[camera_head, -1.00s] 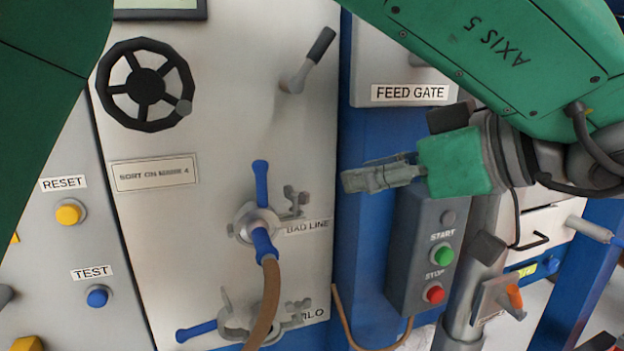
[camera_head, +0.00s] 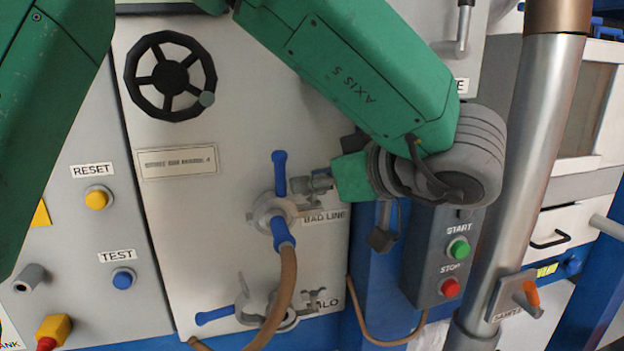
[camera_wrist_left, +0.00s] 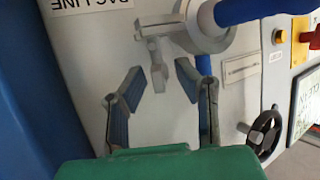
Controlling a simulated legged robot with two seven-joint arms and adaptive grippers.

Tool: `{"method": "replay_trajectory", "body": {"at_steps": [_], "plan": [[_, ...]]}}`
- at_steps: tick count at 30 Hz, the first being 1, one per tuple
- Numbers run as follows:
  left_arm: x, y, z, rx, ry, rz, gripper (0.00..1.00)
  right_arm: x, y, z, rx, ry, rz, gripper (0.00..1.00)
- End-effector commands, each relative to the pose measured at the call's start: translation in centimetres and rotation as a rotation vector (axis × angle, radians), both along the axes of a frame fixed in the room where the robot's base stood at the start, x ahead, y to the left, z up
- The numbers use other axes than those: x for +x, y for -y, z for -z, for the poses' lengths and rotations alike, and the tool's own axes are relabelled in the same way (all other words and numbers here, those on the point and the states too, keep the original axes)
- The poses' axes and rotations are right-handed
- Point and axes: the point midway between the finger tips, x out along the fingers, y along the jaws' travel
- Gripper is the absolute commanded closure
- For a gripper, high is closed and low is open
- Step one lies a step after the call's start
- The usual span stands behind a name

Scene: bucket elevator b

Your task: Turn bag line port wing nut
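The bag line port (camera_head: 270,214) is a round metal fitting with blue levers and a brown hose (camera_head: 285,285). Its grey wing nut shows in the left wrist view (camera_wrist_left: 156,55), beside the port. In the head view my gripper mostly hides it. My left gripper (camera_head: 312,182) is at the port's right side, just above the "BAG LINE" label (camera_head: 323,216). In the left wrist view its two fingers (camera_wrist_left: 157,82) are apart, on either side of the wing nut, with a visible gap to each. My right gripper is not in view.
A lower port (camera_head: 270,308) with its own wing nut sits below. A black handwheel (camera_head: 170,76) is at upper left. The start/stop box (camera_head: 438,255) and a steel pipe (camera_head: 525,170) stand to the right, near my wrist.

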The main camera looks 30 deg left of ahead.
Motion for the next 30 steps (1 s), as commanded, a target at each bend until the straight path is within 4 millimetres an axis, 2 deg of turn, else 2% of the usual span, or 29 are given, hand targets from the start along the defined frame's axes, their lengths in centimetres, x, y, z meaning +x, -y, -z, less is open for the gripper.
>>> {"method": "replay_trajectory", "body": {"at_steps": [3, 4, 6, 23, 30], "plan": [[0.0, -0.3, 0.0, -0.002, 0.001, 0.000, 0.72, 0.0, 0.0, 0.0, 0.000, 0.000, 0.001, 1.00], [0.0, -0.4, 0.1, -0.003, 0.000, 0.000, 0.76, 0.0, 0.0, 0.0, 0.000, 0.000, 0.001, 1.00], [0.0, -0.4, 0.1, -0.004, 0.001, -0.001, 1.00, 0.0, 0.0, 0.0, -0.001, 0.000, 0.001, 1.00], [0.2, -1.2, 0.2, -0.006, 0.001, -0.007, 1.00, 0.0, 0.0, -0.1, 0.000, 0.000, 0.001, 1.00], [0.2, -1.2, -0.2, -0.006, -0.003, -0.157, 1.00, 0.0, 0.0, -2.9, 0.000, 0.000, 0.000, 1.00]]}}
